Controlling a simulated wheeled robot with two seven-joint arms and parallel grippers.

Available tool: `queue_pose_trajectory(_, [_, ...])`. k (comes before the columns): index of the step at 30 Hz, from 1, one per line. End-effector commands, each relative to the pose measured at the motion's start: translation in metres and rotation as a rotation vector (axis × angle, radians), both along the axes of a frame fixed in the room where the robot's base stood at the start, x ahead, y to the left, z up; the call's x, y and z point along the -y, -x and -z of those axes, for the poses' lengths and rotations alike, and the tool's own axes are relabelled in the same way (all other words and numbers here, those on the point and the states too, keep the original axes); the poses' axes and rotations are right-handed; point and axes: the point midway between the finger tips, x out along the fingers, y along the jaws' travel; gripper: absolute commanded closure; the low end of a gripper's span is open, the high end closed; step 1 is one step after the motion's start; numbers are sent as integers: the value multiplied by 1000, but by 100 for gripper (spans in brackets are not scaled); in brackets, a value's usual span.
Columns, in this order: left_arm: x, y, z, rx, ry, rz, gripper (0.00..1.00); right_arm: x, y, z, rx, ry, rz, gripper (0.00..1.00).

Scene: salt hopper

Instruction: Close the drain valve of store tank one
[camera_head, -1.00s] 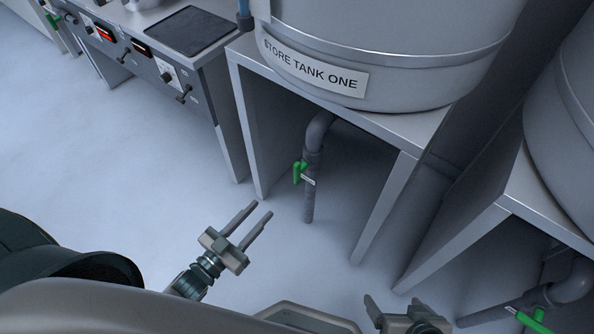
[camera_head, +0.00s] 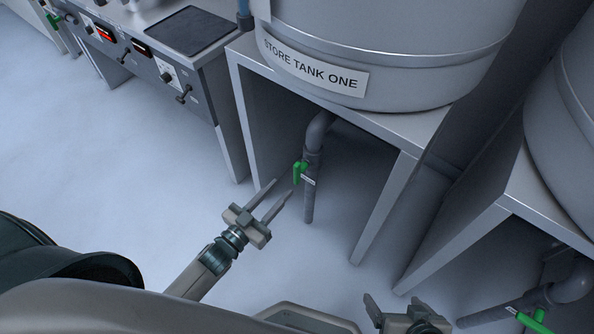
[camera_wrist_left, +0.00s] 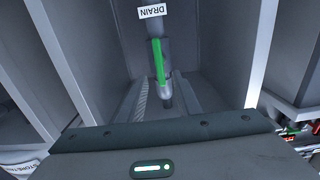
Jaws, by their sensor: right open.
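Store tank one (camera_head: 400,60) stands on a grey stand, with its name label (camera_head: 312,68) on the front. Its drain pipe (camera_head: 309,205) bends down under the stand. The green valve handle (camera_head: 299,172) is on this pipe; in the left wrist view the green handle (camera_wrist_left: 158,60) lies roughly along the pipe, below a DRAIN tag (camera_wrist_left: 151,11). My left gripper (camera_head: 282,188) is open and empty, its fingers pointing at the handle from the lower left, apart from it. My right gripper (camera_head: 397,300) is open at the bottom edge, partly cut off.
The stand's legs (camera_head: 384,210) flank the pipe on both sides. At the right, another tank (camera_head: 565,130) has its own green drain handle (camera_head: 530,320) low down. A panelled bench (camera_head: 150,70) stands at the upper left. The floor left of my left gripper is clear.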

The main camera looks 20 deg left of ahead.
Motion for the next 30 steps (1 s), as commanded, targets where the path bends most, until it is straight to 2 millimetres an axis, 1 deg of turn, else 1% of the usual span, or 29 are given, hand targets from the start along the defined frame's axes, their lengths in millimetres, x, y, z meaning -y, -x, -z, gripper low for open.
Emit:
queue_pose_trajectory(1, [4, -10, 0, 1, -1, 0, 69, -1, 0, 0, 2, -2, -1, 15])
queue_pose_trajectory(9, [20, -54, 0, 2, 1, 0, 69, -6, -3, -2, 24, -16, -4, 15])
queue_pose_trajectory(15, [28, -76, 1, -1, 1, 0, 69, -9, -1, -2, 30, -24, -6, 15])
queue_pose_trajectory(21, [31, -84, 0, -1, 1, 0, 69, -9, 1, -2, 29, -28, -6, 15])
queue_pose_trajectory(29, [31, -84, 0, -1, 1, 0, 69, -8, 1, -2, 31, -25, -7, 15])
queue_pose_trajectory(30, [31, -84, 0, -1, 1, 0, 74, -8, 0, -2, 31, -24, -7, 15])
